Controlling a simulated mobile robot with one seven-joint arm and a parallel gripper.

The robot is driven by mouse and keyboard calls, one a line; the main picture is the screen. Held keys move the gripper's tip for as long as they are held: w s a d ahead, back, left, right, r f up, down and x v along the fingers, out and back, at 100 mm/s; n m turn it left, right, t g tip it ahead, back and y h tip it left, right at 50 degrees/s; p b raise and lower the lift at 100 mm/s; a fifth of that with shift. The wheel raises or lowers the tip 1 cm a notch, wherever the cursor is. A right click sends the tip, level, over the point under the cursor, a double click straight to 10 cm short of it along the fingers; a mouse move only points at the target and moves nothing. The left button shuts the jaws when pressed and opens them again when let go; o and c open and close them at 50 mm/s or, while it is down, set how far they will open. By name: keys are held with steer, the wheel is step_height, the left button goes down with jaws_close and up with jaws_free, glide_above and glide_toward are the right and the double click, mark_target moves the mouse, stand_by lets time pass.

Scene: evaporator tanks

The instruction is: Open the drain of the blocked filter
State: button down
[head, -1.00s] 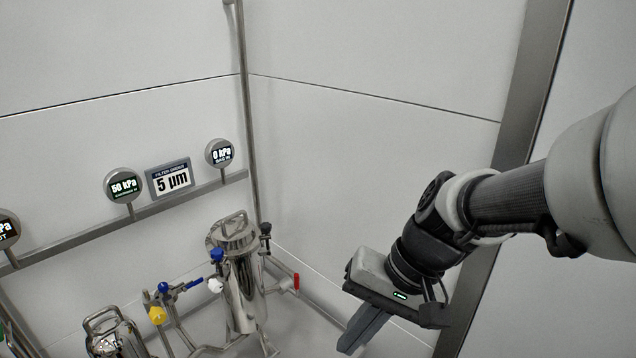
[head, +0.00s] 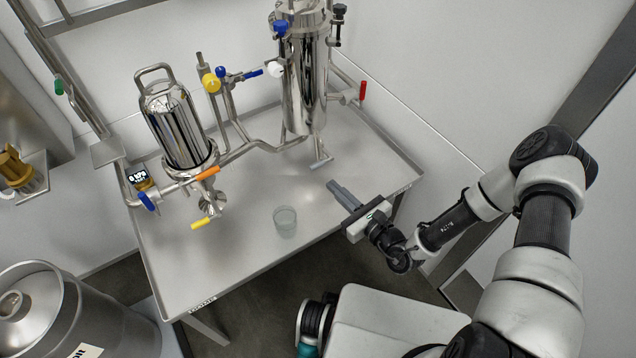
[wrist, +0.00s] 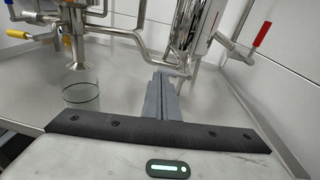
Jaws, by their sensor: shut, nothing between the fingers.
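Two steel filter housings stand over a steel table. I cannot tell from the gauges in view which filter is blocked. My gripper (head: 335,186) is shut and empty, pointing left above the table, in front of the right housing's foot. Its fingers show in the wrist view (wrist: 162,97).
A clear glass beaker (head: 285,221) stands on the table, left of my gripper. A steel drum (head: 60,315) stands at lower left. The table's front right is clear.

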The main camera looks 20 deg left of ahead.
step_height(320, 180, down, 4)
steer(key=shift+s+d+r+m+t+h, duration=0.15)
steer(key=shift+r+m+t+h, duration=0.1)
steer(key=shift+m+t+h, duration=0.45)
steer(key=b+x, duration=0.2)
steer(key=x, duration=0.8)
steer(key=shift+s+b, duration=0.15)
steer(key=shift+b, duration=0.2)
